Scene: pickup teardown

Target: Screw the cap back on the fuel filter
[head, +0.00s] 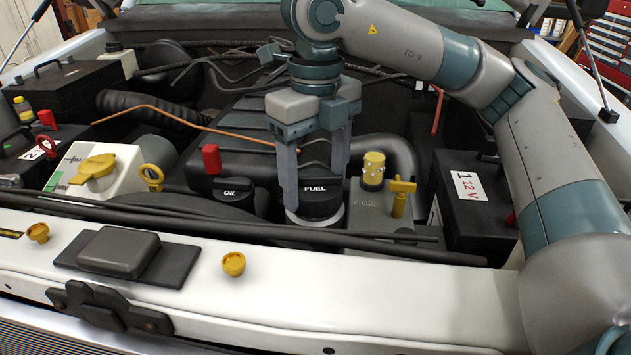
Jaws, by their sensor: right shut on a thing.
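The fuel filter (315,219) stands in the engine bay, with only a pale rim of its body showing under its cap. The black cap (319,193), marked FUEL, sits on top of it and looks level. My right gripper (314,200) points straight down from above. Its two fingers stand on either side of the cap and are shut on it. Whether the thread is engaged cannot be seen. My left gripper is not in view.
A black OIL cap (233,191) and a red cap (211,158) lie left of the filter. A yellow-capped reservoir (373,170) and a yellow valve handle (402,187) stand close on the right. A 12 V battery (473,205) is farther right. Dark rods cross in front.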

